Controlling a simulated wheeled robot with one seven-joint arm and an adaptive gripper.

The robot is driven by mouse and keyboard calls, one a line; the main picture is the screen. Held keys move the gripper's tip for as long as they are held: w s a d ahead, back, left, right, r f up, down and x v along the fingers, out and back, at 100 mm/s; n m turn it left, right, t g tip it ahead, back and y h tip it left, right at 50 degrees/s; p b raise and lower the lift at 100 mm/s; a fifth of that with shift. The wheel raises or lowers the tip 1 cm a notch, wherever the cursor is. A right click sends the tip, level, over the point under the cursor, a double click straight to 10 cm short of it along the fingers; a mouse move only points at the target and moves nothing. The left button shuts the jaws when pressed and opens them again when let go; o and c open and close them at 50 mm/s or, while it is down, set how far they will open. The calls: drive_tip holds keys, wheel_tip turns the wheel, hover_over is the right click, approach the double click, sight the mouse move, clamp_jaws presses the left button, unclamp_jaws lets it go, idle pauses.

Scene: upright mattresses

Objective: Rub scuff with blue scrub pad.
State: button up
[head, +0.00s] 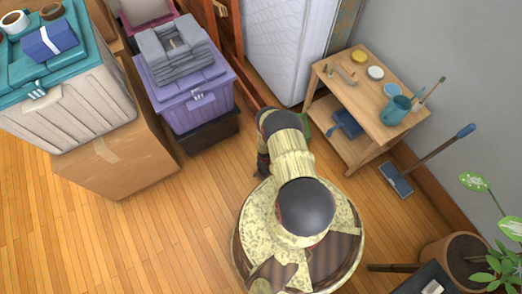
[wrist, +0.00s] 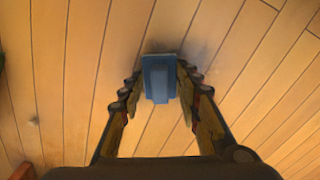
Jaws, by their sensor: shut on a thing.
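In the wrist view, the blue scrub pad (wrist: 160,65) is between the two fingertips of my gripper (wrist: 157,88), which is shut on it. The pad is over the wooden floor, and I cannot tell for sure whether it presses on the boards. A dark smudge, the scuff (wrist: 200,54), shows on the boards right beside the pad, mostly to its right. Part of the scuff may be hidden under the pad. In the head view my arm covers the pad and the scuff.
A wooden shelf table (head: 340,98) with a teal watering can (head: 396,110) stands at the right, near an upright mattress (head: 284,45). A purple bin (head: 190,97) and a cardboard box (head: 120,155) stand at the left. A long-handled brush (head: 397,180) lies right. Floor at lower left is clear.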

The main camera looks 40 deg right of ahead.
sight(255, 176)
drive_tip(key=shift+s+d, duration=0.2)
drive_tip(key=shift+d, duration=0.4)
drive_tip(key=shift+a, duration=0.1)
drive_tip(key=shift+w+a, duration=0.3)
drive_tip(key=shift+a, duration=1)
drive_tip(key=shift+w+a, duration=0.35)
drive_tip(key=shift+a, duration=0.95)
drive_tip(key=shift+w+a, duration=0.3)
drive_tip(key=shift+a, duration=1)
drive_tip(key=shift+d, duration=0.1)
drive_tip(key=shift+s+d, duration=0.3)
drive_tip(key=shift+d, duration=1)
drive_tip(key=shift+s+d, duration=0.35)
drive_tip(key=shift+d, duration=1)
drive_tip(key=shift+s+d, duration=0.3)
drive_tip(key=shift+d, duration=1)
drive_tip(key=shift+w+a, duration=0.3)
drive_tip(key=shift+a, duration=1.05)
drive_tip(key=shift+w+a, duration=0.3)
drive_tip(key=shift+a, duration=1.05)
drive_tip(key=shift+w+a, duration=0.3)
drive_tip(key=shift+a, duration=1.05)
